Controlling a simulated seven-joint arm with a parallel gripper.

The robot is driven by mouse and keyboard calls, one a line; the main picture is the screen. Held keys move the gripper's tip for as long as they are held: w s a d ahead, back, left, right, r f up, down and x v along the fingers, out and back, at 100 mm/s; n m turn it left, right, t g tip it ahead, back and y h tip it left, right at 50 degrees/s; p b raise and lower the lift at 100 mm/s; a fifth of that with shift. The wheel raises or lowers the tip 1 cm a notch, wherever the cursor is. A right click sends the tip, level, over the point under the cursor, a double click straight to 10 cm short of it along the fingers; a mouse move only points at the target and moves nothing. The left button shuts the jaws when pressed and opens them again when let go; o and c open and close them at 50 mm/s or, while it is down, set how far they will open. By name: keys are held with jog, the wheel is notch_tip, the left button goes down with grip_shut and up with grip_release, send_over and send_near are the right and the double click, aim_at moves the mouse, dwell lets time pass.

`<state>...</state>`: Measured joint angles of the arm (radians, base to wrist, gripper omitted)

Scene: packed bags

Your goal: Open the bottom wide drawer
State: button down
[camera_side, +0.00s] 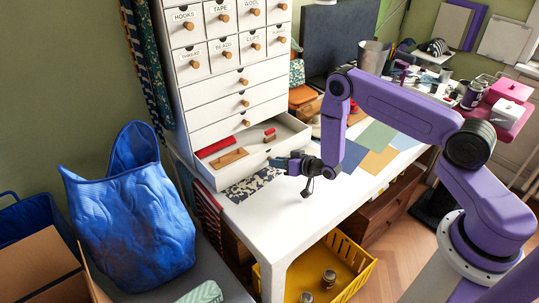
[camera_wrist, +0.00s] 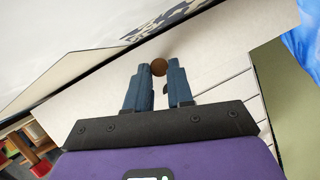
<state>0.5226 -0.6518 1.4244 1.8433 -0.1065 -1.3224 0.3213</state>
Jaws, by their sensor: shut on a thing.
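The bottom wide drawer (camera_side: 230,175) of the white cabinet is pulled out over the white table in the side view. Inside it lie a red item (camera_side: 215,146), a brown item (camera_side: 229,159) and small red and brown pieces near the right. My gripper (camera_side: 275,162) is at the drawer's front. In the wrist view, the blue fingers of my gripper (camera_wrist: 159,70) are closed around a round brown knob (camera_wrist: 159,66). The knob is hidden by the gripper in the side view.
The wide drawers above, with brown knobs (camera_side: 245,102), are shut. A patterned sheet (camera_side: 253,185) lies on the table (camera_side: 296,215) in front of the drawer. A blue bag (camera_side: 130,215) stands left. Coloured sheets (camera_side: 378,136) lie right of my gripper.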

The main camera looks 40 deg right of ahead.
jog(key=shift+s, duration=2)
jog(key=c, duration=1)
grip_release()
jog(key=v, duration=1.7)
jog(key=shift+s+r, duration=0.1)
